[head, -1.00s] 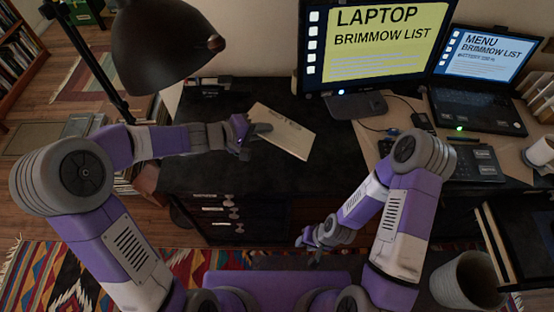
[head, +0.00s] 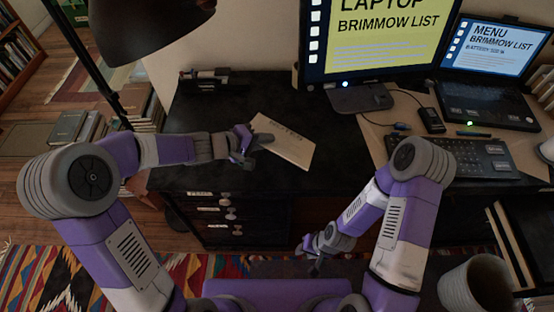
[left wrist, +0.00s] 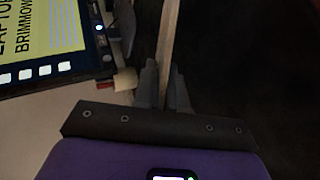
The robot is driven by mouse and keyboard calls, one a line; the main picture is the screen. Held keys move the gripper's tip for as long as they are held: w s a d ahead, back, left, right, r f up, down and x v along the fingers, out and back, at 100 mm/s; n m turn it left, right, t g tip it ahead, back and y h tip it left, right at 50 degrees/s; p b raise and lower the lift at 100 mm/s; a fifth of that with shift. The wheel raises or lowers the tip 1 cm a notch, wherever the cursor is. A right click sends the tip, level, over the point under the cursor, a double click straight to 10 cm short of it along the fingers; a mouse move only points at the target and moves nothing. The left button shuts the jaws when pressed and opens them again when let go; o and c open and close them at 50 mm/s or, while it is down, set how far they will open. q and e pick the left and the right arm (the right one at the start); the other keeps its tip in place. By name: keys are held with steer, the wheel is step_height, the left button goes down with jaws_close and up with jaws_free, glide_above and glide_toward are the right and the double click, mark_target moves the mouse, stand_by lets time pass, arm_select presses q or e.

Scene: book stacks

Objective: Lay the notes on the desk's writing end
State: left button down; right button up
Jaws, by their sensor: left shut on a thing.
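The notes (head: 287,142), a flat tan sheet or pad with faint print, are held at their left edge by my left gripper (head: 257,141). They are over the bare black left part of the desk (head: 222,108); I cannot tell whether they touch it. In the left wrist view the notes (left wrist: 168,38) show edge-on as a thin pale strip between the shut fingers (left wrist: 162,88). My right gripper (head: 311,248) hangs low in front of the desk, apart from the notes; its jaw opening is too small to read.
A monitor (head: 380,45), a laptop (head: 485,75) and a black keyboard (head: 475,158) fill the desk's middle and right. A dark lamp (head: 145,25) overhangs the left. Drawers (head: 222,212) are under the desk's left end. A ribbed cup-like container (head: 474,287) stands front right.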

arm_select(q)
steer(key=shift+f, duration=0.35)
steer(key=c, duration=1.4)
jaws_free()
steer(key=shift+p+v, duration=0.95)
steer(key=shift+v, duration=3.05)
